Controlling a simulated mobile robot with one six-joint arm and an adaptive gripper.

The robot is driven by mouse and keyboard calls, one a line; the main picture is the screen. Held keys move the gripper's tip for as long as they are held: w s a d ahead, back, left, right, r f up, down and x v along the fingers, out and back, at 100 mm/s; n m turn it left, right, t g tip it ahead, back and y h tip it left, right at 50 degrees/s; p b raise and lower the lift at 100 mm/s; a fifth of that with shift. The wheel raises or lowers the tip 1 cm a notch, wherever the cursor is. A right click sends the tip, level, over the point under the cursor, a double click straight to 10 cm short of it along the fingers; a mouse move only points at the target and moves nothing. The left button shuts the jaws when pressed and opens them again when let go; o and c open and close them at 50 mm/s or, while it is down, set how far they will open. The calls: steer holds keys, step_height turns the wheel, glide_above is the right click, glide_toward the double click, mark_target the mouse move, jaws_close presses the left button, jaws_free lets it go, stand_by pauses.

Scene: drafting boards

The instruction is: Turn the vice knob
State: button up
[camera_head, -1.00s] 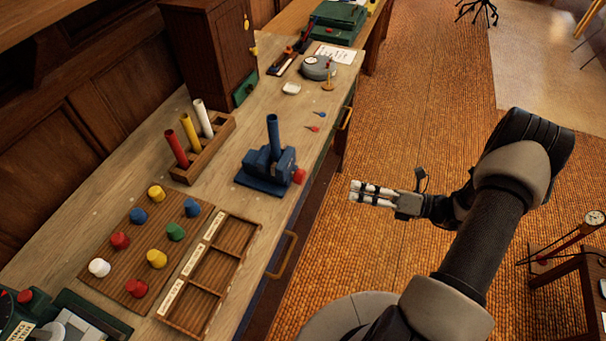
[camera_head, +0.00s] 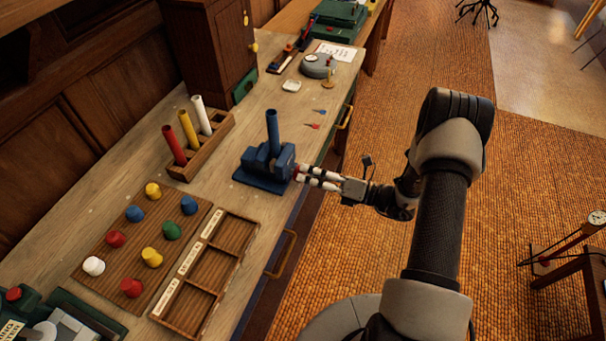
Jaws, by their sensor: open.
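The blue vice (camera_head: 264,182) stands near the front edge of the workbench with a blue tube (camera_head: 272,132) upright in it. Its red knob (camera_head: 297,172) is on the right side, facing the aisle, and is mostly hidden by the fingers. My gripper (camera_head: 302,175) is open and points left at the vice. Its white-and-black fingertips are at the knob, one on the far side and one on the near side. I cannot tell whether they touch it.
A wooden rack (camera_head: 206,150) with red, yellow and white tubes stands behind the vice. A board (camera_head: 133,238) with several coloured pegs and a compartment tray (camera_head: 190,306) lie on the near bench. Small blue and red pins lie beyond the vice. The aisle floor is clear.

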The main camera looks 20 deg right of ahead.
steer(key=shift+x, duration=1.2)
steer(key=shift+c, duration=0.3)
steer(key=c, duration=0.7)
